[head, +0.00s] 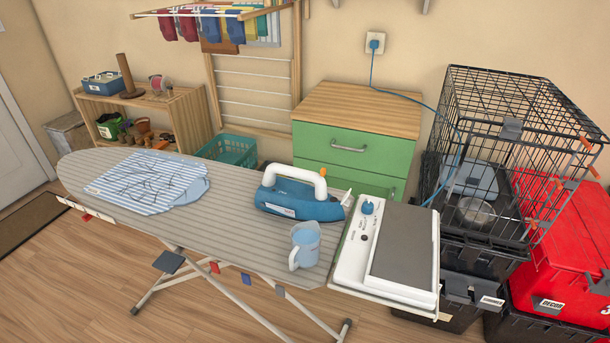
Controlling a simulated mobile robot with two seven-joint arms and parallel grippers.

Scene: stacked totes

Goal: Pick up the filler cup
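The filler cup (304,247) is a small translucent light-blue jug with a handle on its left side. It stands upright near the front right of the grey striped ironing board (225,228). A blue and white iron (300,205) stands on the board just behind it. To its right is a white appliance with a grey top panel and a blue knob (367,207). Neither of my grippers shows in the head view.
A striped shirt (150,180) lies on the board's left part. A green drawer cabinet (348,152) stands behind, with a blue cord running from the wall socket (375,43). A wire cage (500,160) on black totes and a red tote (565,250) fill the right.

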